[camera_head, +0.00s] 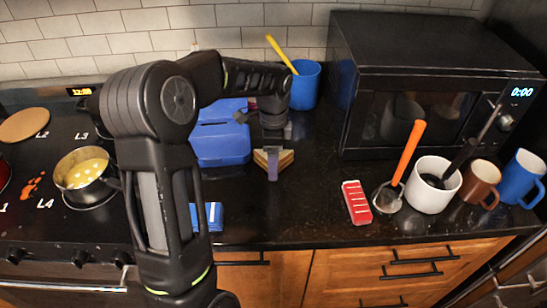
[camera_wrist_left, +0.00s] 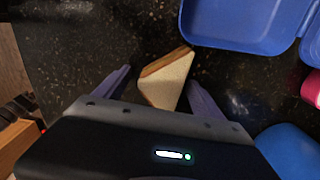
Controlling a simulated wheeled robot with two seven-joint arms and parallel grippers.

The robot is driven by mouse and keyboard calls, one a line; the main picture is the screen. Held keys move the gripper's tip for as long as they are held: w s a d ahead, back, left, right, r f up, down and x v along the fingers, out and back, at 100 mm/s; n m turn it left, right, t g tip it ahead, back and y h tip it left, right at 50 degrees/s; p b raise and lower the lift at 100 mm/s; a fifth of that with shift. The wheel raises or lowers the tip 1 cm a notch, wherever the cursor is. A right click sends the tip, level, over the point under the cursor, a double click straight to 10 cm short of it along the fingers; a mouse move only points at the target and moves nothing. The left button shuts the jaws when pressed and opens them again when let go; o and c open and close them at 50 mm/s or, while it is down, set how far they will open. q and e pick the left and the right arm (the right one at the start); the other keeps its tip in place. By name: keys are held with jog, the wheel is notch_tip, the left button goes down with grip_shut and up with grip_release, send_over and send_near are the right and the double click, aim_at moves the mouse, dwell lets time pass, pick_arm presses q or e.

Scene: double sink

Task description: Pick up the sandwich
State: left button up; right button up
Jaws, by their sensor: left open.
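The sandwich (camera_wrist_left: 167,80) is a triangular half with white bread and a brown crust, lying on the dark countertop. In the head view the sandwich (camera_head: 285,160) is partly hidden behind my left gripper (camera_head: 271,165). In the left wrist view my left gripper (camera_wrist_left: 155,90) is open, with one purple finger on each side of the sandwich. I cannot tell whether the fingers touch it. My right gripper is not in view.
An open blue lunch box (camera_head: 221,145) stands beside the sandwich, close to my left gripper. A blue cup (camera_head: 304,86) is behind. A red-and-white item (camera_head: 356,202), a white mug (camera_head: 433,190) and a microwave (camera_head: 420,90) are to the right. A stove with a pot (camera_head: 88,178) is left.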

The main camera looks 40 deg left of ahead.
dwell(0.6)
pick_arm(q)
jog(key=c, duration=0.8)
